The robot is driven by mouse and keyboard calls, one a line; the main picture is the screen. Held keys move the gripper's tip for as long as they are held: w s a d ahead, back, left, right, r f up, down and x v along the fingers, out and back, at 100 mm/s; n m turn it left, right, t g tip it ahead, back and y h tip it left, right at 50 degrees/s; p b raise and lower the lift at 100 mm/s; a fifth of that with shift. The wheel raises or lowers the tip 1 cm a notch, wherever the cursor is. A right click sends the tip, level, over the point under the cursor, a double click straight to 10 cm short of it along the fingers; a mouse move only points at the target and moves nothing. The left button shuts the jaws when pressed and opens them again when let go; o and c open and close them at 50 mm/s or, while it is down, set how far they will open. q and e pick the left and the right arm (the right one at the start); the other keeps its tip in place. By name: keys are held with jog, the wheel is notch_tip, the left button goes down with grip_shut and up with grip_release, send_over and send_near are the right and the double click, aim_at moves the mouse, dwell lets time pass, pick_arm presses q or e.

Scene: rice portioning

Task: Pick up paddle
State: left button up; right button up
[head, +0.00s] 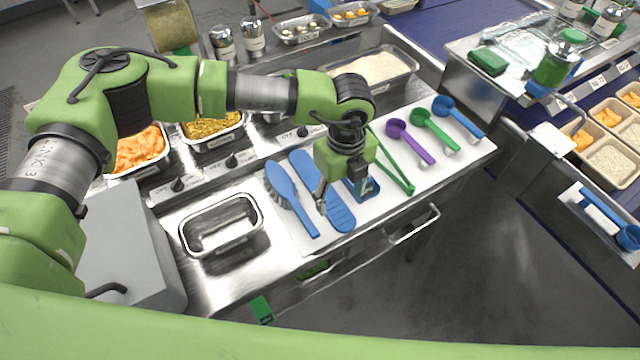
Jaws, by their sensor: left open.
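A blue paddle (338,215) lies flat on the white board (452,158) on the counter. It is long and rounded, and its middle is partly covered by my left gripper. My left gripper (343,195) points down over the paddle's right side, with its fingers apart. One finger overlaps the paddle in the picture; I cannot tell whether it touches. A blue brush (283,184) lies just left of the paddle. My right gripper is out of view.
A small blue tool (361,189) and green tongs (398,175) lie right of the paddle. Purple (411,141), green (433,128) and blue (458,116) scoops lie farther right. An empty metal pan (222,225) sits left. A rice pan (375,70) stands behind.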

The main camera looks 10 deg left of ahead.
aim_at(338, 211)
pick_arm(q)
notch_tip(338, 211, down, 4)
jog(key=shift+a+f+p, duration=0.15)
jog(key=shift+p, duration=1)
jog(key=shift+f, duration=0.35)
jog(key=c, duration=1.2)
jog(key=shift+r, duration=0.1)
